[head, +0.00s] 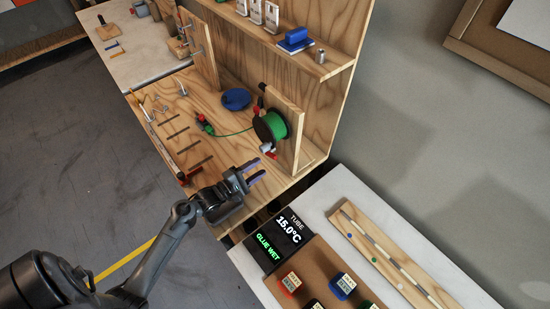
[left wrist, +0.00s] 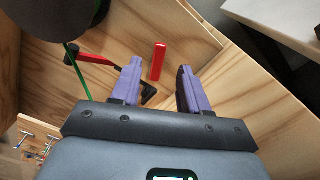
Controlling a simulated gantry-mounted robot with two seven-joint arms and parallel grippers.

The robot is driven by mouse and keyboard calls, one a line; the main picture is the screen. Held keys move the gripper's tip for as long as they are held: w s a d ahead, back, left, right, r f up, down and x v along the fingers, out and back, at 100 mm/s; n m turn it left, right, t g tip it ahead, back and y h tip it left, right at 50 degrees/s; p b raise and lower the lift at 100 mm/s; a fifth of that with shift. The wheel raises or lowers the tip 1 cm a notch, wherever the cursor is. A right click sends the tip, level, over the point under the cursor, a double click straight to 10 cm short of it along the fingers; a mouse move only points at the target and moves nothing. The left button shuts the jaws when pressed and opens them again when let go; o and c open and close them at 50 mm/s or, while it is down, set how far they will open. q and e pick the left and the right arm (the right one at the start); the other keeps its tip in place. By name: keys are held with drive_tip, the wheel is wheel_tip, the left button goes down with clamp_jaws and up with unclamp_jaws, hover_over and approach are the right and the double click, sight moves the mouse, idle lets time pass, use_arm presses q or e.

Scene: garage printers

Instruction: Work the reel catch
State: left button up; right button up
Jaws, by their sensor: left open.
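The reel (head: 271,126), black with green filament, hangs on a wooden upright. In the left wrist view its dark flange (left wrist: 60,15) fills the top left corner. Small red parts (head: 271,155) show just below the reel. In the left wrist view there is an upright red bar (left wrist: 158,62) and a red lever with black ends (left wrist: 96,59); I cannot tell which is the catch. My left gripper (head: 260,170) is open and empty, below the reel. Its purple fingertips (left wrist: 159,72) frame the red bar, which lies beyond them. My right gripper is out of view.
A green strand (head: 233,132) runs left from the reel to a red-and-green part (head: 205,125). A blue disc (head: 236,99) lies behind. The wooden upright (head: 286,105) stands close right. A display (head: 279,240) reads "TUBE 15.0°C GLUE WET" at the front.

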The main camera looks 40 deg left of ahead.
sight(273, 158)
use_arm(q)
drive_tip(key=x, duration=0.8)
drive_tip(key=shift+w+b, duration=0.1)
drive_tip(key=shift+b, duration=0.3)
